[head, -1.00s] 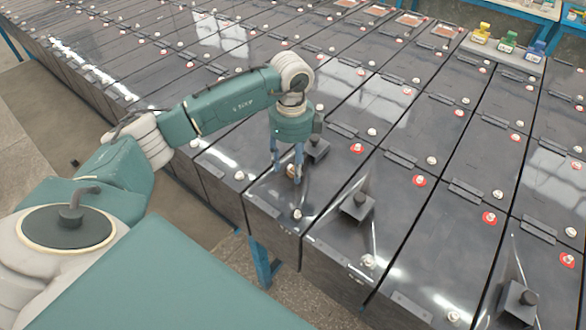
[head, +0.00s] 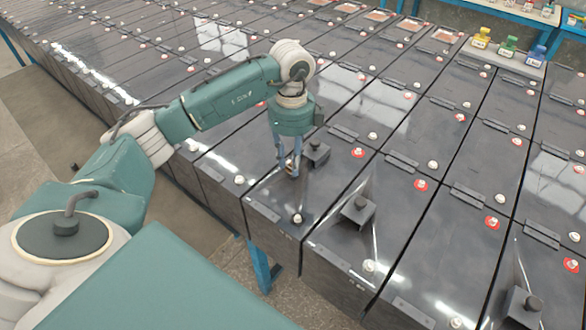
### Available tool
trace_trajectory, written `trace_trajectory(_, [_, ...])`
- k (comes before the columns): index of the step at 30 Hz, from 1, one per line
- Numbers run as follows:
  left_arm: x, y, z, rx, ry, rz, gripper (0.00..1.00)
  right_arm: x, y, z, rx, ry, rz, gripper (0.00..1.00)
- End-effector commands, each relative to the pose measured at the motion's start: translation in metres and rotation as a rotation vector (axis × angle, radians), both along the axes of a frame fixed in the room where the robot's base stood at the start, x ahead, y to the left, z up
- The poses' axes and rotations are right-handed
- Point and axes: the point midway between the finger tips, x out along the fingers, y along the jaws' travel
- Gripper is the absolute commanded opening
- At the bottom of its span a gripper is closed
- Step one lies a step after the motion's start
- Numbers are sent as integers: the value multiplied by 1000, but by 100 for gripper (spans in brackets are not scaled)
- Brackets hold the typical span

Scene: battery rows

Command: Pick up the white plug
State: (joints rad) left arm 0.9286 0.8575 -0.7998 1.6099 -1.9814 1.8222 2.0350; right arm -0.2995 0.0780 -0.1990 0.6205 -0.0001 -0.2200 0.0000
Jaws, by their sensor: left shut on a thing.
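My left gripper (head: 289,172) is over the near end of a black battery, its fingers pointing down. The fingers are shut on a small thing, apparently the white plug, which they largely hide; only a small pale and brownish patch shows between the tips. I cannot tell whether it is clear of the battery top. Another white plug (head: 297,219) stands on the same battery, nearer its front edge. My right gripper is not in view.
A dark block-shaped fitting (head: 316,153) stands just right of the fingers, and a similar fitting (head: 357,210) is on the neighbouring battery. Rows of black batteries with white plugs and red-ringed caps surround them. Yellow, green and blue containers (head: 507,46) stand at the back right.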

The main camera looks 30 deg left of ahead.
Motion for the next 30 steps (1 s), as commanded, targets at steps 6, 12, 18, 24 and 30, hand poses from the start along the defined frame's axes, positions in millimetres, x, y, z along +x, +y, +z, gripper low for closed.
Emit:
trace_trajectory(6, [2,-2,57,-3,-10,-3,14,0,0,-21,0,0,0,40])
trace_trajectory(12, [1,-1,120,0,-6,-1,14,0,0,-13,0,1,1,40])
trace_trajectory(18, [0,-2,155,-2,-2,-1,14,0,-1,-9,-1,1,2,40])
trace_trajectory(24, [0,-2,169,-4,1,-2,14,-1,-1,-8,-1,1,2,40])
trace_trajectory(30, [0,-2,171,-4,2,-2,14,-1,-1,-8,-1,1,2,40])
